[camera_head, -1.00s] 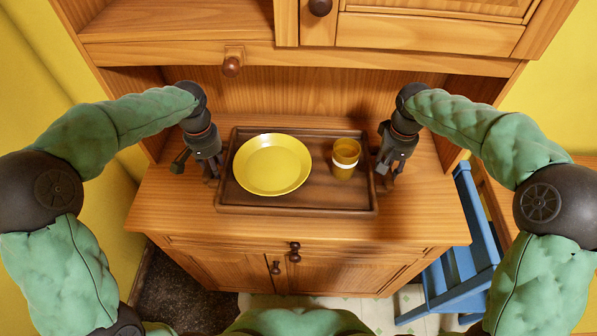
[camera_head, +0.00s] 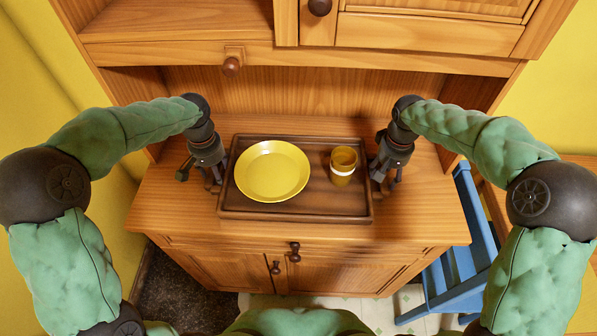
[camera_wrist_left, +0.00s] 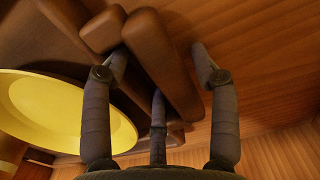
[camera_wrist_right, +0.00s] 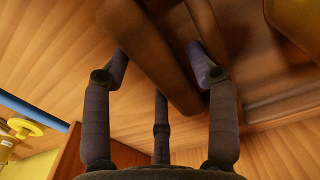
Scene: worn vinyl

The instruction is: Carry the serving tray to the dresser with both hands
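The dark brown serving tray (camera_head: 300,213) appears to lie flat on the wooden dresser's top (camera_head: 180,222). A yellow plate (camera_head: 272,171) sits on its left half and a yellow cup (camera_head: 342,167) stands upright on its right. My left gripper (camera_head: 205,182) is at the tray's left end; in the left wrist view its fingers (camera_wrist_left: 160,62) stand apart on either side of the handle bar (camera_wrist_left: 165,65). My right gripper (camera_head: 384,180) is at the right end, its fingers (camera_wrist_right: 157,60) likewise spread around the other handle (camera_wrist_right: 150,55). The undersides of the handles are hidden.
The dresser's upper shelves and a drawer knob (camera_head: 231,66) rise behind the tray. A blue chair (camera_head: 462,262) stands at the right of the dresser. Bare dresser top shows in front of the tray and on both sides.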

